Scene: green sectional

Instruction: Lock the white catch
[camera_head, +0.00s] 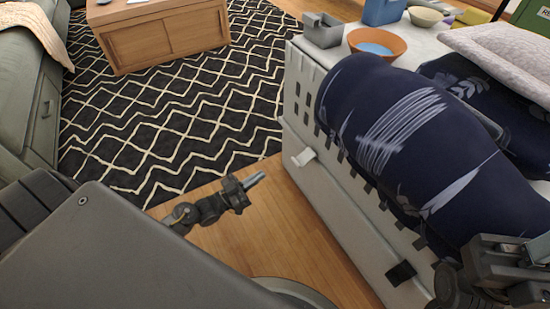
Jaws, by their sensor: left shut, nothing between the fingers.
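The white catch (304,157) sits on the long side of a big white slatted chest (330,190), sticking out from its wall. My left gripper (255,179) is shut and empty. It is above the wood floor, left of and a little below the white catch in the picture, apart from it. A black catch (401,273) is lower on the same side, nearer to me. Part of my right arm (490,272) shows at the lower right corner; its fingers cannot be made out clearly.
A wooden cabinet (160,35) stands on the black rug (180,110). Open floor (270,235) lies beside the chest.

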